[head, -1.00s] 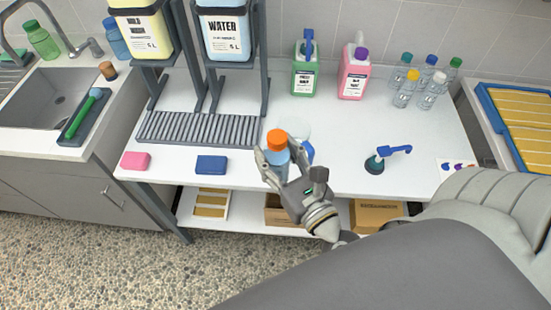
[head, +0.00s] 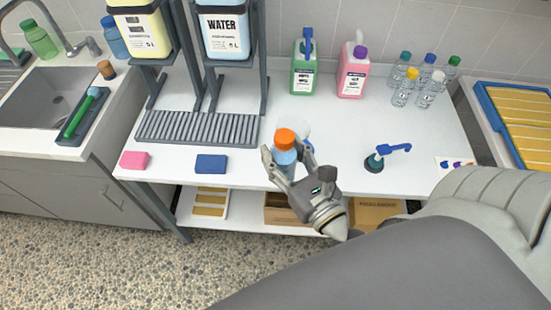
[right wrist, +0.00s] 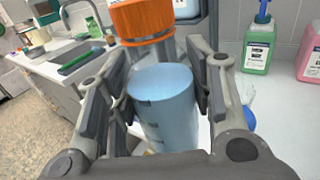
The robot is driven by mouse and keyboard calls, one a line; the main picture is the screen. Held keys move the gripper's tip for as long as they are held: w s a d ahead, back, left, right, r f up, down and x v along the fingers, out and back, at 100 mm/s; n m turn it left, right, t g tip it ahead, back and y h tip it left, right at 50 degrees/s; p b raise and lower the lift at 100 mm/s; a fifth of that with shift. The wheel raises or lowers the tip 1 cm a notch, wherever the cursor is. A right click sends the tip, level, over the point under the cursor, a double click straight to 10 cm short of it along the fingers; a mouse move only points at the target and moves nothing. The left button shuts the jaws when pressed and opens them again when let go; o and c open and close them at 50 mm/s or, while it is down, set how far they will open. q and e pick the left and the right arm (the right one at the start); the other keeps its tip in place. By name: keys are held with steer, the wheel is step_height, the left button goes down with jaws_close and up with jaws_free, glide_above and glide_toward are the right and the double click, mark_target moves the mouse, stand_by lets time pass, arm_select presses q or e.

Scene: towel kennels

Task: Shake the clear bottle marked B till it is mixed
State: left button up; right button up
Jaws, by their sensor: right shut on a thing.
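A clear bottle (head: 286,158) with an orange cap and pale blue liquid is in my right gripper (head: 288,153). The gripper's fingers are shut around its body, above the front edge of the white table (head: 340,140). In the right wrist view the bottle (right wrist: 165,105) stands between the two fingers, cap up and slightly tilted. Small dark marks show on its side, but I cannot read a letter B. My left gripper is not in view.
A yellow container (head: 140,32) and a WATER container (head: 224,38) hang in a rack at the back left. Green (head: 304,70) and pink (head: 352,75) jugs and several capped bottles (head: 428,92) stand behind.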

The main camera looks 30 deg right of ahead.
steer(key=s+d, duration=0.3)
steer(key=d, duration=0.1)
steer(key=shift+w+a+r, duration=0.1)
steer(key=shift+w+a, duration=0.55)
steer(key=shift+a, duration=0.2)
steer(key=shift+w+a+f, duration=0.1)
steer(key=shift+w+a, duration=0.5)
steer(key=shift+a, duration=0.3)
steer(key=shift+w+a+r, duration=0.1)
steer(key=shift+w+a, duration=0.55)
steer(key=shift+a, duration=0.2)
steer(key=shift+s+d, duration=1.8)
steer(key=shift+d, duration=0.95)
steer(key=w+a, duration=0.2)
steer(key=a, duration=0.1)
steer(key=w+a, duration=0.1)
steer(key=a, duration=0.1)
steer(key=shift+w+a, duration=0.25)
steer(key=shift+w, duration=0.05)
steer(key=shift+d, duration=0.15)
